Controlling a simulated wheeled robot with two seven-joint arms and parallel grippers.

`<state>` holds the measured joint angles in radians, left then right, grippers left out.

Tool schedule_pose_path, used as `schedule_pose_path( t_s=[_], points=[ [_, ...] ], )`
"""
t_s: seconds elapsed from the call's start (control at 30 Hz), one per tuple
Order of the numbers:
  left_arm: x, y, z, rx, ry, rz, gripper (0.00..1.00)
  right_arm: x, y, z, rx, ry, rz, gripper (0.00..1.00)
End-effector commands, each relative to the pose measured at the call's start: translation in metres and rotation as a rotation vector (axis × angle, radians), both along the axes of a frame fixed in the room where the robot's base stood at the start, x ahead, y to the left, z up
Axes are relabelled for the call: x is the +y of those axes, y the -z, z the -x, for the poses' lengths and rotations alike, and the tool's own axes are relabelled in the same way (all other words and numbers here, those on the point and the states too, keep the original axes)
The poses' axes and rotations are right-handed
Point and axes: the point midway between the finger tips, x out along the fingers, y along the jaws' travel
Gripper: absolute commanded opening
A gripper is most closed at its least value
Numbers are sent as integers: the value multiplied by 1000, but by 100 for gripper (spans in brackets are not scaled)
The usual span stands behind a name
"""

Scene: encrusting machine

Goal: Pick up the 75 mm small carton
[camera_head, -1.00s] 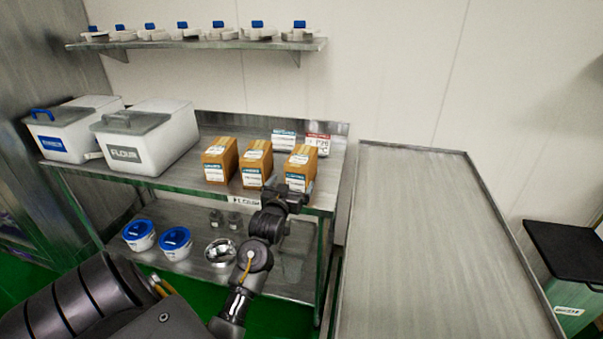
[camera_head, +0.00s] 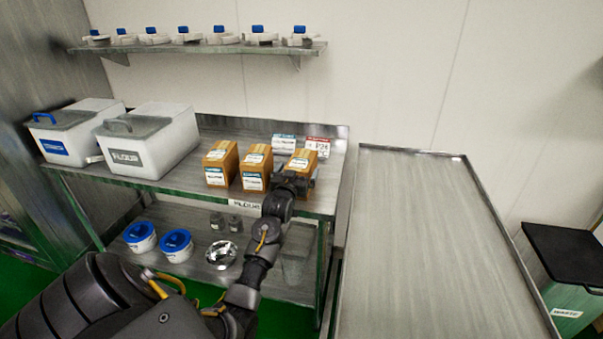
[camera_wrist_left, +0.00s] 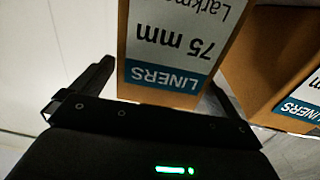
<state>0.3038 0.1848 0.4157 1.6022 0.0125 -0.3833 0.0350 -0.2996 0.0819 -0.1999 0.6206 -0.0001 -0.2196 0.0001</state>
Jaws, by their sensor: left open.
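The 75 mm small carton (camera_head: 303,160) is the rightmost of three brown cartons on the shelf table. In the left wrist view its white and teal label (camera_wrist_left: 170,45) reads "75 mm" and "LINERS", upside down. My left gripper (camera_head: 293,181) is at its front face and hides the lower part of it in the head view. In the left wrist view the open left gripper (camera_wrist_left: 160,82) has one finger on each side of the carton. Whether the fingers touch it cannot be told. My right gripper is not in view.
Two similar cartons (camera_head: 256,167) (camera_head: 220,162) stand to the left; one is close beside the right finger in the wrist view (camera_wrist_left: 265,65). Two white bins (camera_head: 150,140) (camera_head: 75,130) stand further left. Small label cards (camera_head: 284,142) stand behind. An empty steel table (camera_head: 430,250) is at right.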

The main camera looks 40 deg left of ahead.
Motion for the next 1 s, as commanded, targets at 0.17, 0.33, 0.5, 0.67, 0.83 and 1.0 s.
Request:
schedule_pose_path(
  t_s=[0.17,0.33,0.5,0.67,0.83,1.0],
  points=[
    [10,-2,-21,1,0,0,100,1,-7,0,0,1,-1,36],
    [13,-1,-27,1,0,0,100,3,-7,0,1,2,-3,36],
    [13,0,-27,0,0,0,100,4,-7,0,1,2,-4,36],
    [13,0,-27,1,0,0,79,3,-7,0,1,2,-4,36],
    [13,0,-27,1,0,0,57,3,-7,1,2,2,-4,36],
    [13,-2,-27,-2,0,-1,42,3,-7,1,2,1,-4,36]
  ],
)
